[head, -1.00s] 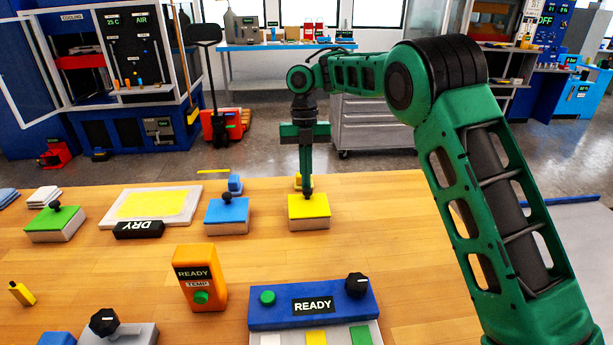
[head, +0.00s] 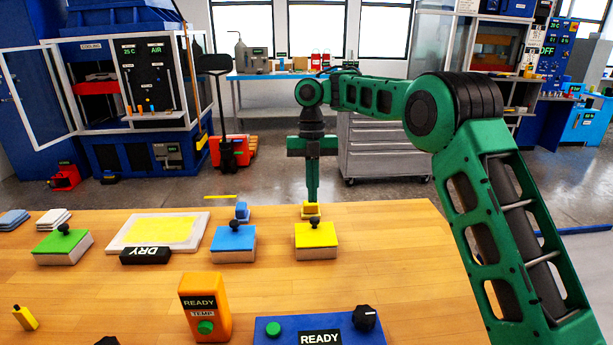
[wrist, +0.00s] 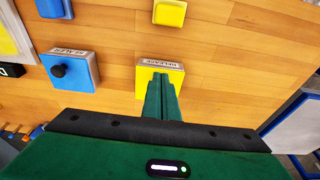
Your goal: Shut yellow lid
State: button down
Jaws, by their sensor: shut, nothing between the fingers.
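The yellow lid (head: 316,234) with a black knob lies flat on its pale box on the wooden table, with no gap visible along its front. A small yellow block (head: 311,209) stands behind it. My gripper (head: 312,199) is shut and empty, pointing down. Its fingertips are above and behind the knob, apart from it, and overlap the small yellow block in the head view. In the wrist view, the shut fingers (wrist: 160,78) cross the yellow lid (wrist: 146,76) and hide its knob.
A blue-lidded box (head: 233,243) stands to the left, then a yellow-topped mat (head: 160,231) with a DRY sign and a green-lidded box (head: 62,247). An orange READY unit (head: 205,305) and a blue READY panel (head: 340,325) stand nearer. Table right of the yellow lid is clear.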

jog(key=w+r, duration=0.1)
jog(key=w, duration=0.9)
jog(key=shift+a+r, duration=0.25)
jog(key=shift+a, duration=0.2)
